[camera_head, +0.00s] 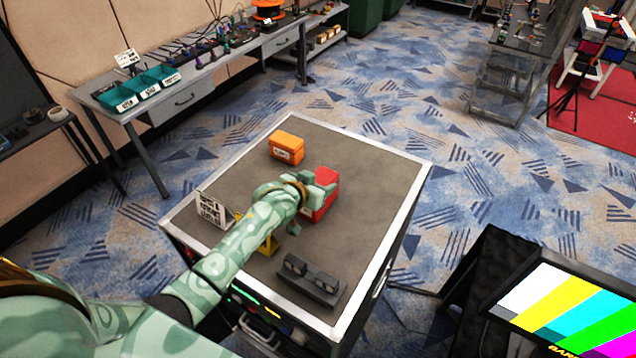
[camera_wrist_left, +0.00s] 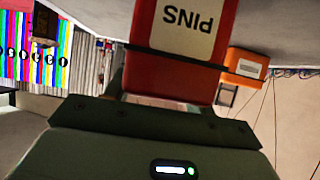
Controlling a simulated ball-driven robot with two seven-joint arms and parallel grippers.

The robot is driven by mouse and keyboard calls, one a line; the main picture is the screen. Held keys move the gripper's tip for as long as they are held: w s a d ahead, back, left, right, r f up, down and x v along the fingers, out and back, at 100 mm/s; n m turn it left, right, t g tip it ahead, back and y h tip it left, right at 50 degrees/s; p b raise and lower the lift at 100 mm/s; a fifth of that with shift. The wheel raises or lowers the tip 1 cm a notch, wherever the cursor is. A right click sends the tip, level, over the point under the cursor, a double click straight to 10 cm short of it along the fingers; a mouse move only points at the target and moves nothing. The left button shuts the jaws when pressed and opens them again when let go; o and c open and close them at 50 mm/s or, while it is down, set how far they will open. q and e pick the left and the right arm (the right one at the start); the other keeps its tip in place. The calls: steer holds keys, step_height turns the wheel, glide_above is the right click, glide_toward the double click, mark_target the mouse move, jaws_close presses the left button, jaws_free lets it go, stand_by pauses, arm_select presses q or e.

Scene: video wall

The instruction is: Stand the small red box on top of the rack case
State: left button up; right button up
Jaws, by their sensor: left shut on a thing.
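The rack case (camera_head: 385,178) has a grey top with a pale metal rim. The small red box (camera_head: 325,208) is at the middle of that top, partly hidden by my left gripper (camera_head: 318,185). In the left wrist view the red box (camera_wrist_left: 172,75) fills the upper middle, its pale label reading PINS upside down. My left gripper is shut on the red box. Whether the box's bottom touches the case top or is slightly above it, I cannot tell. My right gripper is in neither view.
An orange box (camera_head: 286,147) stands behind on the case top. A white panel (camera_head: 212,210) is at the left, a yellow item (camera_head: 268,246) near my forearm, and a dark block (camera_head: 310,280) at the front. The case top's right side is clear.

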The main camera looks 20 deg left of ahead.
arm_select(q)
steer(key=o, duration=1.2)
steer(key=shift+f, duration=0.1)
steer(key=shift+s+r, duration=0.15)
steer(key=shift+r, duration=0.1)
steer(key=p+v, duration=0.1)
steer(key=v, duration=1)
steer(key=shift+s+a+p, duration=0.1)
steer(key=shift+s+p, duration=0.25)
steer(key=shift+p, duration=0.05)
